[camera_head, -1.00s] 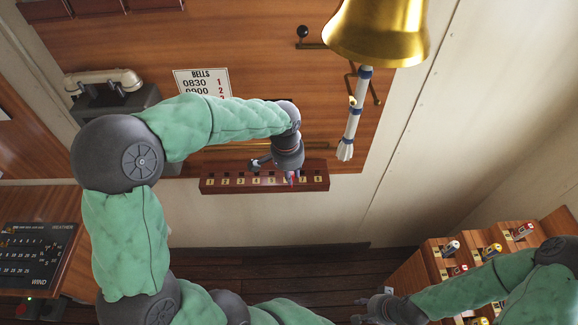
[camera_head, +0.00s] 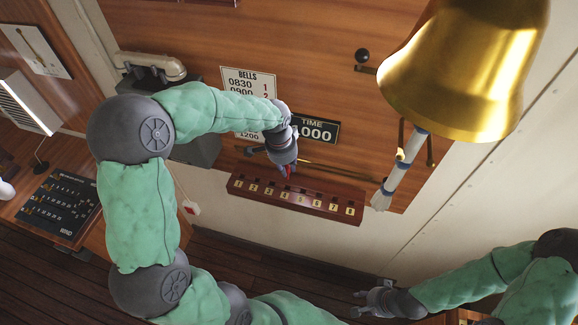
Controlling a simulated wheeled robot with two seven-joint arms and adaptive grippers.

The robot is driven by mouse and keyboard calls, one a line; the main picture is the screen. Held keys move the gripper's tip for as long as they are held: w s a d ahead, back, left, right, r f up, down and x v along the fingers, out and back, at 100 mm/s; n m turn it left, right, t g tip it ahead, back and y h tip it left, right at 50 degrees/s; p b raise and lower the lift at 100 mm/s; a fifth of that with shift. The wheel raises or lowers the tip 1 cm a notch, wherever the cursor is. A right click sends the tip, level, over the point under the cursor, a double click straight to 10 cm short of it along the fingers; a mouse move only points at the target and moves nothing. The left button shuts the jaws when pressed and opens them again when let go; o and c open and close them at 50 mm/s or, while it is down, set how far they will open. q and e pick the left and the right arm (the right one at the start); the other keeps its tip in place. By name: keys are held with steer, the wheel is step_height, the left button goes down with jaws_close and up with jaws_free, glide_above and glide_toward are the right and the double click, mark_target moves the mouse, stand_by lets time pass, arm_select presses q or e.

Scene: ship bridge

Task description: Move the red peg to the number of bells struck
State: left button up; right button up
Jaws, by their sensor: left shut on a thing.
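My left gripper (camera_head: 284,168) is shut on the red peg (camera_head: 288,171), whose red part shows at the fingertips. It is in front of the dark red peg rack (camera_head: 295,198), which has a row of holes numbered 1 to 8. In the picture the peg is just above the hole marked 4; I cannot tell whether it touches the rack. The brass bell (camera_head: 465,70) hangs at upper right with a white and blue rope. A BELLS card (camera_head: 248,80) is partly hidden by my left arm. A TIME sign (camera_head: 318,129) reads 1000, partly covered. My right gripper (camera_head: 357,302) is open and empty.
A console with a dark panel (camera_head: 60,205) stands at left. A brass rail (camera_head: 335,170) runs above the rack. The floor below the rack is clear.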

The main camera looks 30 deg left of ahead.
arm_select(q)
steer(key=shift+s+f+b, duration=0.2)
steer(key=shift+f+b, duration=0.2)
steer(key=shift+f, duration=0.1)
step_height(320, 180, down, 2)
steer(key=shift+w+b, duration=0.1)
steer(key=shift+b, duration=0.55)
steer(key=shift+f+b, duration=1.6)
steer(key=shift+f, duration=0.6)
steer(key=o, duration=0.9)
steer(key=r, duration=0.4)
steer(key=s+r, duration=0.1)
steer(key=r, duration=0.7)
steer(key=shift+s+a, duration=0.3)
steer(key=shift+s, duration=0.1)
